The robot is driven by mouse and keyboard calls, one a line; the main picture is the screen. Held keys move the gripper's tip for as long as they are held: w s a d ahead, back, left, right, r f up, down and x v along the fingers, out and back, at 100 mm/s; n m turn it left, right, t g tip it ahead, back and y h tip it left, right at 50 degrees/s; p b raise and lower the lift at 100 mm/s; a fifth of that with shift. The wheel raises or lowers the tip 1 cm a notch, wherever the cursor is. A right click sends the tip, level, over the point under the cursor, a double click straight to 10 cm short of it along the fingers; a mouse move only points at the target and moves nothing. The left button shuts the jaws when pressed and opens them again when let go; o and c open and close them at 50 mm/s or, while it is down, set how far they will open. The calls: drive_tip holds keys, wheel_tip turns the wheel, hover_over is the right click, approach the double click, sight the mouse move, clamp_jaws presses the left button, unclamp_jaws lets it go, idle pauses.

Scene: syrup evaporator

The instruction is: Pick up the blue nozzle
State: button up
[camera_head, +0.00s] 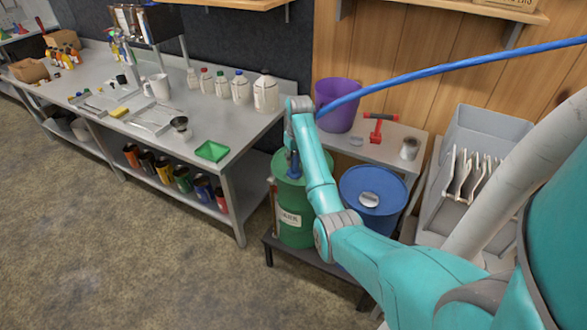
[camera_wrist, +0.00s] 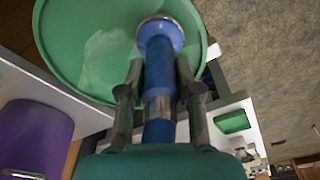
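The blue nozzle (camera_wrist: 160,72) has a pale metal rim at its tip and a metal collar further back. In the wrist view it lies between the two fingers of my gripper (camera_wrist: 158,78), which close in on both sides and appear to touch it. In the head view the blue nozzle (camera_head: 294,163) shows below my wrist, upright over the green drum (camera_head: 290,196). The drum's green lid (camera_wrist: 85,45) lies beyond the nozzle in the wrist view. Whether the nozzle's tip touches the lid cannot be told.
A blue hose (camera_head: 450,65) runs from the upper right to near my wrist. A blue drum (camera_head: 372,205) stands right of the green one. Behind are a purple bucket (camera_head: 338,92) and a red-handled tool (camera_head: 377,130). A cluttered metal table (camera_head: 222,128) stands left. The floor in front is clear.

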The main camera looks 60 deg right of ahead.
clamp_jaws()
drive_tip(key=shift+r, duration=0.1)
wheel_tip(320, 180, up, 10)
drive_tip(key=shift+f, duration=0.1)
idle(0.4)
